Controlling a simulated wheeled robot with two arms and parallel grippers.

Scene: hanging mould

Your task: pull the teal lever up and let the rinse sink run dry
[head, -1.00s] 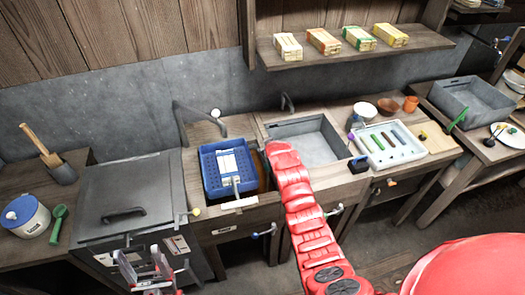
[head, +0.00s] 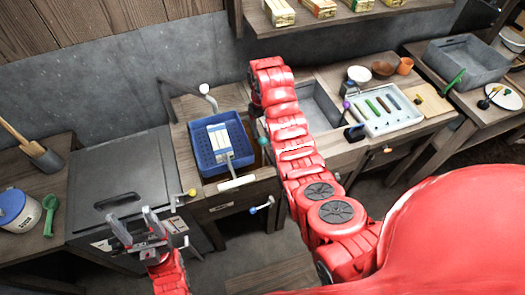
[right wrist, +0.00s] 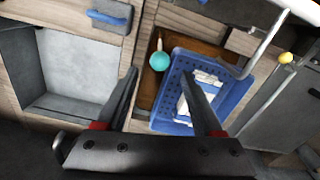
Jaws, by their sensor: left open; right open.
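A round teal knob (right wrist: 160,61), apparently the lever's end, shows in the right wrist view beside a sink with brown liquid (right wrist: 188,38). In the head view the teal knob (head: 263,141) peeks out just left of my right arm. A blue basket (head: 243,165) holding pale blocks sits in this sink. My right gripper (right wrist: 162,73) is open and empty, with its fingertips either side of the teal knob in the picture; the gap in depth cannot be told. In the head view its fingers are hidden. My left gripper (head: 135,228) is open and empty above the front of the grey lidded box.
A grey sink (head: 315,108) lies to the right, partly behind my right arm. A curved tap (head: 180,82) with a white ball stands behind the basket. The grey lidded box (head: 122,178) is at left. A white tray (head: 385,118) and bowls stand at right, below a shelf (head: 345,28).

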